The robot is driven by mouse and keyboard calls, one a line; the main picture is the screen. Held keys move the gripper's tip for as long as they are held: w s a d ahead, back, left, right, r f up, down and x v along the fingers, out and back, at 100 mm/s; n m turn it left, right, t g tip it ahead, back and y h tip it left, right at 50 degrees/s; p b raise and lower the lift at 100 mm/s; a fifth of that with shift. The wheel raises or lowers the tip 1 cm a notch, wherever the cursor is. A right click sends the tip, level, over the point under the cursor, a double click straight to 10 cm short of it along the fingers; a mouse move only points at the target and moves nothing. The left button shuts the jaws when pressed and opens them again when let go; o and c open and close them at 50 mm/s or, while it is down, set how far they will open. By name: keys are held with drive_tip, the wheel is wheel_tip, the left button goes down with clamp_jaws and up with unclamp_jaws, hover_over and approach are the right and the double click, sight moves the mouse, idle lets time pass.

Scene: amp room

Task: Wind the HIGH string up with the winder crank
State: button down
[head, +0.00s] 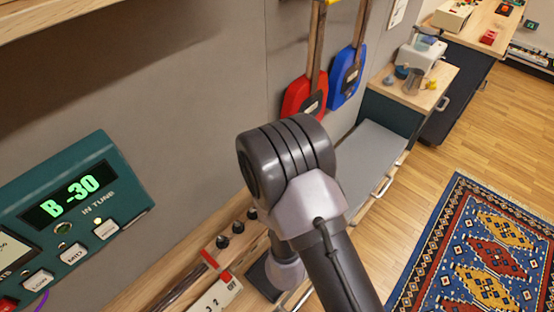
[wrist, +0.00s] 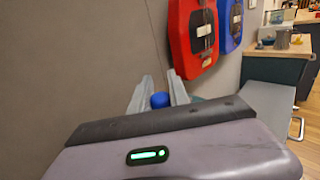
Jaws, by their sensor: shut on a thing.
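In the wrist view my gripper (wrist: 159,77) has its two grey fingers on either side of a round blue knob (wrist: 160,100) and is shut on it. The rest of the crank under the knob is hidden by the gripper body. In the head view my arm hides the gripper and the knob. A teal tuner (head: 75,205) at the left shows "B -30" (head: 70,196) in green. Its "IN TUNE" lamp (head: 64,228) looks unlit. A small lamp glows yellowish above the rightmost button (head: 106,229); that button's label is hard to read.
Red (head: 304,98) and blue (head: 347,76) guitars hang on the wall. A grey-topped cabinet (head: 375,160) stands beyond. The floor around the patterned rug (head: 480,250) is clear.

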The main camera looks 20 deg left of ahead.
drive_tip(key=p, duration=0.1)
drive_tip(key=h+p, duration=0.1)
drive_tip(key=p, duration=0.1)
drive_tip(key=shift+w+a+r+m, duration=0.1)
drive_tip(key=shift+a+r+m, duration=0.05)
drive_tip(key=shift+r+m, duration=0.2)
drive_tip(key=shift+f+t+p, duration=0.25)
drive_tip(key=shift+t+p, duration=0.05)
drive_tip(key=shift+p, duration=0.1)
drive_tip(key=c, duration=1.3)
unclamp_jaws()
drive_tip(key=shift+w, duration=0.1)
drive_tip(key=shift+o, duration=0.2)
drive_tip(key=shift+f, duration=0.15)
